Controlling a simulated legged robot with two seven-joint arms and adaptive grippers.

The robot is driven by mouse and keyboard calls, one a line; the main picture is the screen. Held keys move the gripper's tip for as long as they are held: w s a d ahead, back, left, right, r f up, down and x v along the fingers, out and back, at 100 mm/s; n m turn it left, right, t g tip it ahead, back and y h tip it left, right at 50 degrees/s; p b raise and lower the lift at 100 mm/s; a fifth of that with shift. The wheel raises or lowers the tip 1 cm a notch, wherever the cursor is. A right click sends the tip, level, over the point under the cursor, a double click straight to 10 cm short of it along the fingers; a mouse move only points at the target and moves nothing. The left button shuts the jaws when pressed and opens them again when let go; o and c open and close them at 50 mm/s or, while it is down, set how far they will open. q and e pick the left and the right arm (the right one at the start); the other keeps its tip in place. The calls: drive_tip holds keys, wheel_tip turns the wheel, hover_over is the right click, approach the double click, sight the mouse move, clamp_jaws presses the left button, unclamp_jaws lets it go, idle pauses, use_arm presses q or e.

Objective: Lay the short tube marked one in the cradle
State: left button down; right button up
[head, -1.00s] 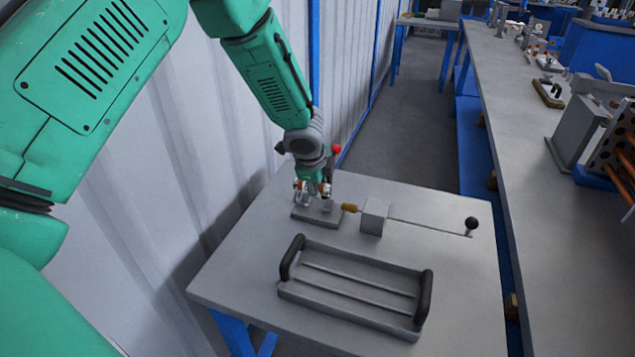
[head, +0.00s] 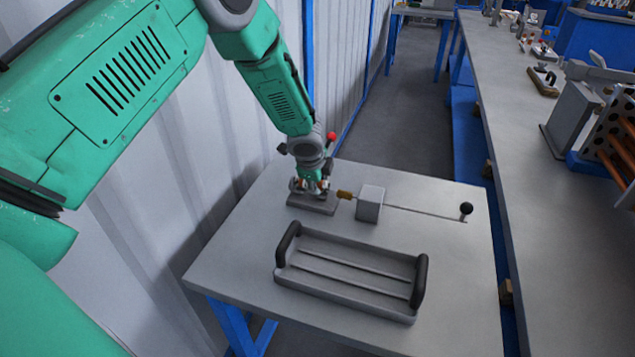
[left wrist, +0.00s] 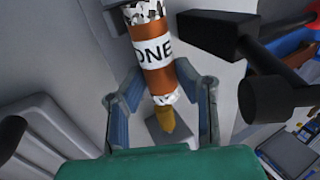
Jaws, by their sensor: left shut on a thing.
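My left gripper (head: 311,188) is at the grey block-like cradle (head: 314,205) near the table's far left edge. In the left wrist view the gripper (left wrist: 163,92) is shut on the short orange-brown tube (left wrist: 152,48). The tube has a white label reading ONE and ragged white-and-dark ends. It lies between the two fingers, in line with a brass-coloured tip (left wrist: 165,119). The gripper hides most of the tube in the head view. I cannot tell whether the tube touches the cradle. My right gripper is not in view.
The brass tip (head: 344,194) points at the cradle from a grey block (head: 370,206), whose rod ends in a black knob (head: 466,209). A grey tray (head: 340,287) with black handles stands in front. A pale wall (head: 180,110) is close on the left. A long bench (head: 560,230) runs along the right.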

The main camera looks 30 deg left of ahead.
use_arm(q)
drive_tip(key=shift+s+d+f, duration=0.1)
drive_tip(key=shift+s+f, duration=0.3)
drive_tip(key=shift+f, duration=0.05)
drive_tip(key=c, duration=1.5)
unclamp_jaws()
drive_tip(key=o, duration=0.4)
drive_tip(key=shift+f, duration=0.15)
drive_tip(key=shift+c, duration=0.2)
drive_tip(key=shift+w, duration=0.15)
drive_tip(key=shift+r, duration=0.6)
drive_tip(key=a+v, duration=0.1)
drive_tip(key=v, duration=1)
drive_tip(key=shift+d, duration=0.35)
